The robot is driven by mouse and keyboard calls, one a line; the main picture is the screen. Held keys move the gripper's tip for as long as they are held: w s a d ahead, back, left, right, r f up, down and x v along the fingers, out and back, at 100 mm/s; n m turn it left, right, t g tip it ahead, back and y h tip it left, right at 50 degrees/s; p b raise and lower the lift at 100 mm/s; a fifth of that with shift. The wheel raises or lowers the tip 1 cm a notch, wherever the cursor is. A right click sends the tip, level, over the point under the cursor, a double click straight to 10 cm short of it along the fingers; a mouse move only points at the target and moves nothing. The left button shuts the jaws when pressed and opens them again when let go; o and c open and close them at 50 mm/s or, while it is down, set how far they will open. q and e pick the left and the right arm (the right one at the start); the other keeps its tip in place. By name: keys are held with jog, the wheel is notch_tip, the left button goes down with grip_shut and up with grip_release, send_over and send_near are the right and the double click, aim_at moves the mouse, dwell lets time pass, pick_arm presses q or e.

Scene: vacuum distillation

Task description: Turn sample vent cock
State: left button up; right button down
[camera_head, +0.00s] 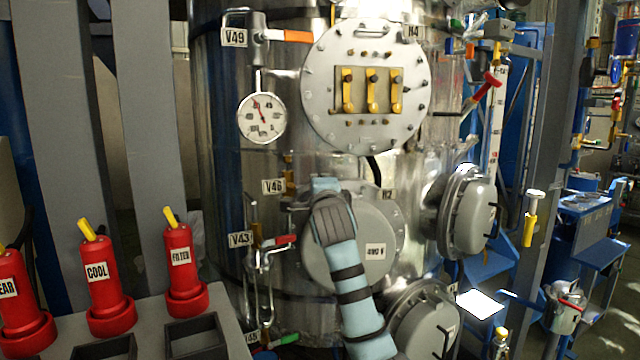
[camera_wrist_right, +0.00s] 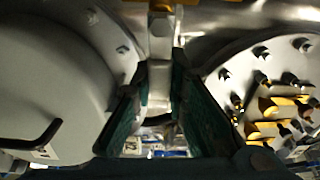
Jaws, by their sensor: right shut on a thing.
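My right gripper (camera_head: 326,186) reaches up in front of the tank, just right of the V46 tag (camera_head: 273,186). In the right wrist view its two dark green fingers (camera_wrist_right: 157,105) are shut on a pale grey handle (camera_wrist_right: 159,82), which hangs from a grey block above. I take this handle to be the cock's, but no label on it is readable. In the head view the gripper hides the handle. Some brass fitting (camera_head: 290,180) shows beside the V46 tag. My left gripper is not in view.
A round gauge (camera_head: 262,118) and the orange-handled V49 valve (camera_head: 285,36) sit above left. The red-handled V43 valve (camera_head: 280,241) is below left. Round flanges (camera_head: 318,70) crowd the tank. Red cylinders (camera_head: 104,280) stand on a rack at left.

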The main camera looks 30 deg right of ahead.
jog(key=shift+f+m, duration=0.25)
jog(key=shift+m, duration=0.05)
jog(key=c, duration=1.6)
grip_release()
jog(key=shift+o, duration=0.2)
jog(key=v, duration=1.2)
jog(key=shift+r, duration=0.15)
